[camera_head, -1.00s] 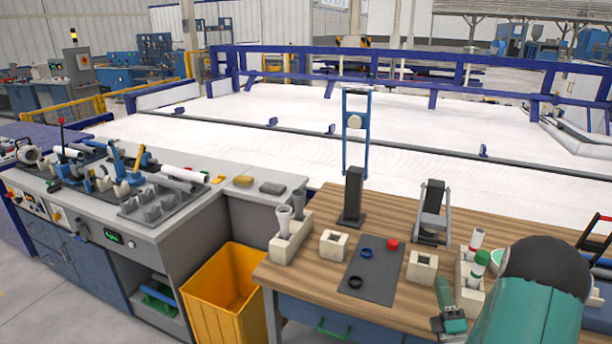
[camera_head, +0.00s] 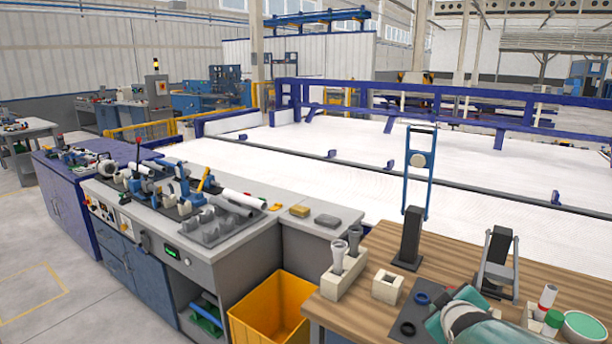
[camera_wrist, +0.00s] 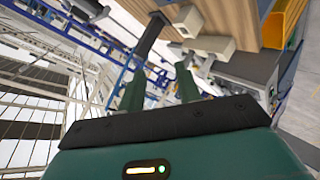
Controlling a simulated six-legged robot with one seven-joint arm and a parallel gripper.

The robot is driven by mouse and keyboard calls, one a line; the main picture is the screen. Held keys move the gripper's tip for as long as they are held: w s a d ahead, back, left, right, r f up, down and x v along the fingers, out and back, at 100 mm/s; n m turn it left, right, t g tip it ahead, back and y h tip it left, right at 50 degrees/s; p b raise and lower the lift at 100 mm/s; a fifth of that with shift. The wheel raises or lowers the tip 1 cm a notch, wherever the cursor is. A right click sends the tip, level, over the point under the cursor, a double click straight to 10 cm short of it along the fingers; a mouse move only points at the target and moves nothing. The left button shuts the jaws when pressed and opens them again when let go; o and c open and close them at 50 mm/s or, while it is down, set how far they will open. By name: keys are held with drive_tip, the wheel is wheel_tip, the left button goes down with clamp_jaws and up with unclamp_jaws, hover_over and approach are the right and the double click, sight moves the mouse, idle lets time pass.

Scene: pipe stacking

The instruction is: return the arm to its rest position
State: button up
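My gripper (camera_wrist: 160,94) shows in the wrist view as two green fingers standing apart with background between them. It is open and empty. Beyond the fingertips, a black post (camera_wrist: 150,38), a pale block (camera_wrist: 187,20) and the wooden tabletop (camera_wrist: 235,22) show at a tilt. In the head view, teal and grey parts of my arm (camera_head: 478,322) cover the front right of the wooden table (camera_head: 455,258). My fingers cannot be made out there.
On the wooden table stand a block holding grey pipes (camera_head: 345,270), a black post (camera_head: 410,238), a metal stand (camera_head: 497,262) and a pale block (camera_head: 387,287). A yellow bin (camera_head: 270,310) sits beside the grey workbench (camera_head: 225,245). Floor at left is clear.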

drive_tip(key=s+a+r+m+g+y, duration=0.1)
drive_tip(key=s+a+m+g, duration=0.2)
drive_tip(key=s+a, duration=0.3)
drive_tip(key=s+a+r+m+g+y, duration=0.1)
drive_tip(key=s+a, duration=0.5)
drive_tip(key=s, duration=0.8)
drive_tip(key=m+g+y, duration=0.1)
drive_tip(key=m+g, duration=0.1)
drive_tip(key=shift+s+a+m, duration=0.15)
drive_tip(key=shift+a+m, duration=0.2)
drive_tip(key=shift+m, duration=0.05)
